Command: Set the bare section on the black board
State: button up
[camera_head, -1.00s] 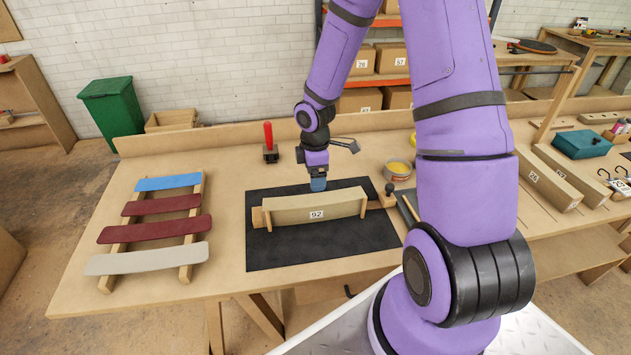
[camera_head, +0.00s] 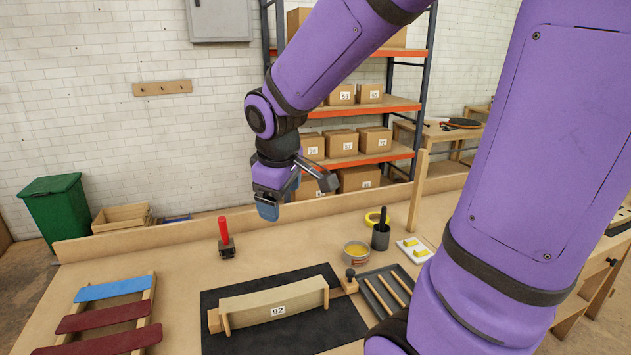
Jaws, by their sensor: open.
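A pale curved wooden section (camera_head: 272,308), labelled 92, lies on the black board (camera_head: 342,328) on the bench. Small wooden pegs stand against its near side, and wooden blocks sit at its two ends. No covering strip shows on its top. My gripper (camera_head: 282,198) hangs in the air above and behind the section, over the back of the bench. Its blue-tipped fingers are open, with nothing visible between them.
A rack of blue and dark red strips (camera_head: 105,318) lies at left. Behind the board stand a red-handled tool (camera_head: 225,240) and a yellow-filled tin (camera_head: 356,252). A grey tray (camera_head: 385,290) sits close at right. Shelving with boxes (camera_head: 342,142) stands behind.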

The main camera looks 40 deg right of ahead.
jog(key=s+a+r+m+t+y, duration=0.1)
jog(key=s+r+m, duration=0.1)
jog(key=s+r, duration=0.2)
jog(key=s+a+r+m+t+y, duration=0.1)
jog(key=s+a+r+m, duration=0.1)
jog(key=s, duration=0.7)
jog(key=shift+s+a+r+m, duration=0.35)
jog(key=shift+r+m, duration=0.25)
jog(key=shift+r, duration=0.65)
